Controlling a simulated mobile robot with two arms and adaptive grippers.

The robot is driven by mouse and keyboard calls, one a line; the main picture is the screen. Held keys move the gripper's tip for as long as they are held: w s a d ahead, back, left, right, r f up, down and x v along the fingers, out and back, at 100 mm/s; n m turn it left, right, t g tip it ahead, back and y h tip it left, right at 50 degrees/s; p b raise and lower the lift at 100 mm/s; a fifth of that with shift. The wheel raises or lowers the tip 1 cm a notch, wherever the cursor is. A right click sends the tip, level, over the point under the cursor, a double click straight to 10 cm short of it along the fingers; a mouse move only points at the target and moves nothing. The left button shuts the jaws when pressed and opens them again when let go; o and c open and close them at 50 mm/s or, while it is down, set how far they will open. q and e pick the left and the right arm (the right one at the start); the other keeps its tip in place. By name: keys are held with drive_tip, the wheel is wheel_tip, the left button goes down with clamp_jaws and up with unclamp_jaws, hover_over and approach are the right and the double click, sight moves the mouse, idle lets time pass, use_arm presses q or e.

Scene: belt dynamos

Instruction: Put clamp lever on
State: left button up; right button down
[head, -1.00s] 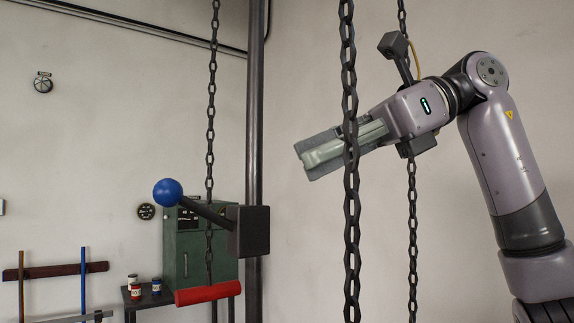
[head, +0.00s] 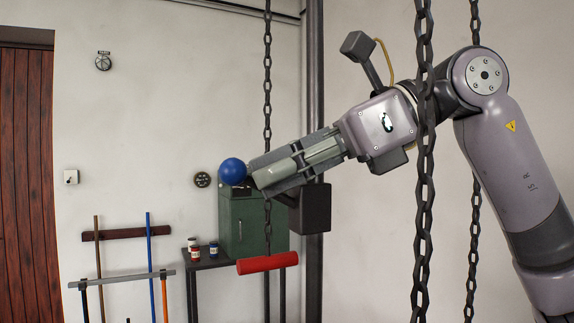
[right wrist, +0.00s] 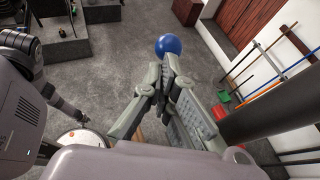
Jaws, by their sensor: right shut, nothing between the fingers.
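The clamp lever has a blue ball knob (head: 233,171) on a dark rod that comes from a dark box (head: 313,209) by the upright pole. My right gripper (head: 256,173) is shut and empty, its fingertips beside the ball in the head view and covering most of the rod. In the right wrist view the ball (right wrist: 168,46) shows just beyond the fingertips (right wrist: 160,80). I cannot tell whether they touch it.
A chain with a red handle (head: 267,263) hangs below the gripper. Another chain (head: 424,150) hangs in front of my right arm. A green cabinet (head: 240,225) stands on a table with small jars. A tool rack (head: 125,234) and a wooden door (head: 27,180) are at the left.

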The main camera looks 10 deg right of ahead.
drive_tip(key=shift+s+a+f+h+p, duration=0.1)
drive_tip(key=shift+a+f+h+p, duration=0.15)
drive_tip(key=shift+h+p, duration=0.4)
drive_tip(key=shift+n+h, duration=0.4)
drive_tip(key=shift+h, duration=0.35)
drive_tip(key=shift+s+a+f+b, duration=0.15)
drive_tip(key=shift+a+f, duration=0.1)
drive_tip(key=shift+f, duration=0.6)
drive_tip(key=shift+a+f+b, duration=0.15)
drive_tip(key=shift+a+f, duration=0.05)
drive_tip(key=shift+f, duration=0.7)
drive_tip(key=shift+s+a+f+b, duration=0.15)
drive_tip(key=shift+a+f, duration=0.1)
drive_tip(key=shift+f, duration=0.6)
drive_tip(key=shift+w+f, duration=0.1)
drive_tip(key=shift+r+p, duration=0.65)
drive_tip(key=shift+r, duration=0.2)
